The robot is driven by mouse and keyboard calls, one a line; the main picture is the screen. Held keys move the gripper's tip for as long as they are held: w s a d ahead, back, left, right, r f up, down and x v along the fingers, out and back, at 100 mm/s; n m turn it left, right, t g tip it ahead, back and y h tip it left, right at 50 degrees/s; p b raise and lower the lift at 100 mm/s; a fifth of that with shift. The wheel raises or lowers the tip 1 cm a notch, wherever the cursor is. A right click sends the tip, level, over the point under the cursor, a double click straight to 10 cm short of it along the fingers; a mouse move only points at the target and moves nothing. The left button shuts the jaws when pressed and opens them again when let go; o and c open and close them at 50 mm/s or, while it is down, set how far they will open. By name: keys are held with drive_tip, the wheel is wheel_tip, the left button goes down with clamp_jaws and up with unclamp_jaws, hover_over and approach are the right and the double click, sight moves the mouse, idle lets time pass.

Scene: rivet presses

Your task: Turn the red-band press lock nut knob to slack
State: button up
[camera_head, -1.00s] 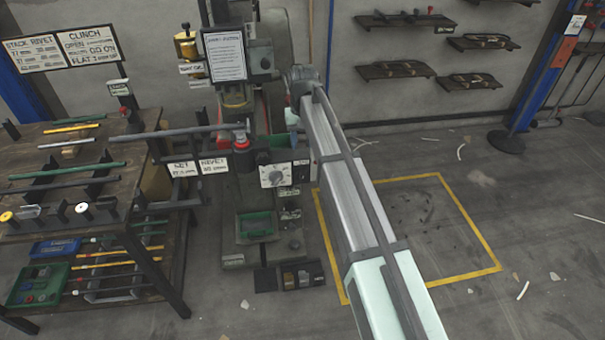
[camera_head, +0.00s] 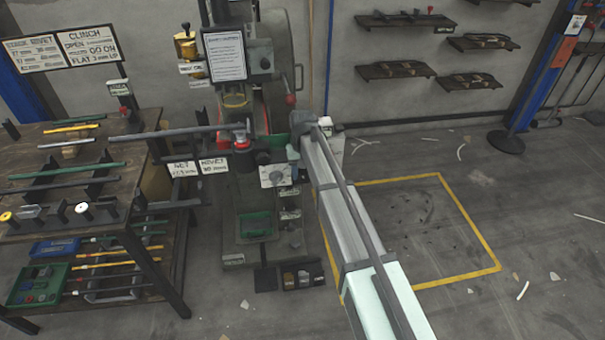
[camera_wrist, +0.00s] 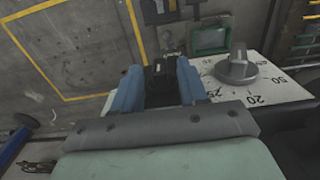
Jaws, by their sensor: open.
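The press (camera_head: 240,205) stands at the centre of the head view. A red band (camera_head: 242,139) shows on a part near its lever. On its front is a white numbered dial plate (camera_head: 275,176) with a grey knob. In the wrist view this knob (camera_wrist: 237,68) stands on the plate (camera_wrist: 275,92), near the numbers 20, 25 and 50. I cannot tell for sure that it is the lock nut knob. My gripper (camera_wrist: 158,75) is open, with nothing seen held between its blue fingers. The knob is right of the fingers, apart from them. In the head view my arm partly hides the press.
A rack (camera_head: 75,205) with rods and trays stands left of the press. A long grey lever (camera_head: 165,133) reaches over toward it. A green tray (camera_head: 256,226) sits low on the press. Yellow lines (camera_head: 440,178) mark bare floor at right. Wall shelves hang behind.

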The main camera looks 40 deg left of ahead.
drive_tip(key=shift+f, duration=0.4)
clamp_jaws()
